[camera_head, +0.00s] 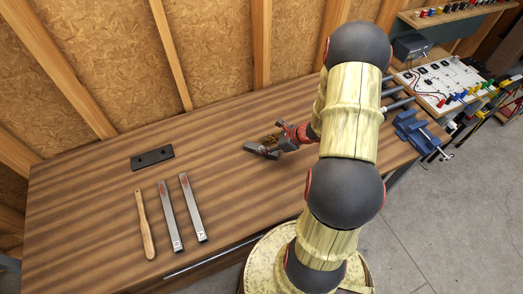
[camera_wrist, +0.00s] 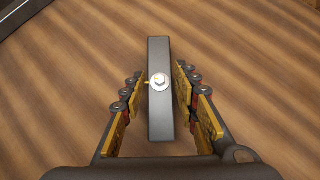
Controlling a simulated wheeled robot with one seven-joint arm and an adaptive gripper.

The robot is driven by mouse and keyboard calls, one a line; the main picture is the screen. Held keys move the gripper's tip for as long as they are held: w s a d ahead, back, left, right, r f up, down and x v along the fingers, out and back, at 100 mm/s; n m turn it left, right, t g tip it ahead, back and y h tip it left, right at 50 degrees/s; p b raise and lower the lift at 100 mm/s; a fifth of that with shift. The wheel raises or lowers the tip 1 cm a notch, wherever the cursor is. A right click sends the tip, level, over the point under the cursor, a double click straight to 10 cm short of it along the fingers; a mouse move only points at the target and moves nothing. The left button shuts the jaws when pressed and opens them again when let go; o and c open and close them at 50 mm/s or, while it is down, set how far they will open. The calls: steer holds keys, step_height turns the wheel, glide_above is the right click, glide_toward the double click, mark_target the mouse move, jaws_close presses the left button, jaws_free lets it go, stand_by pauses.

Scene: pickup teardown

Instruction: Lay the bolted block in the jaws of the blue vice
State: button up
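The bolted block (camera_wrist: 159,115) is a long dark grey bar with a pale bolt head (camera_wrist: 158,82) on its upper face. In the wrist view it lies between the two fingers of my gripper (camera_wrist: 157,77), with a gap showing on each side. My gripper is open. In the head view my gripper (camera_head: 274,142) is low over the wooden bench, and the grey block (camera_head: 257,150) shows partly beneath it. The blue vice (camera_head: 416,131) stands at the bench's right end, to the right of my arm. Its jaw opening is not clear.
A black plate with holes (camera_head: 152,158) lies on the left of the bench (camera_head: 80,215). A wooden-handled tool (camera_head: 145,225) and two grey bars (camera_head: 171,217) (camera_head: 192,208) lie in front of it. A board with small parts (camera_head: 445,82) is at the back right.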

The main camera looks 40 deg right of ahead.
steer(key=c, duration=0.6)
jaws_close()
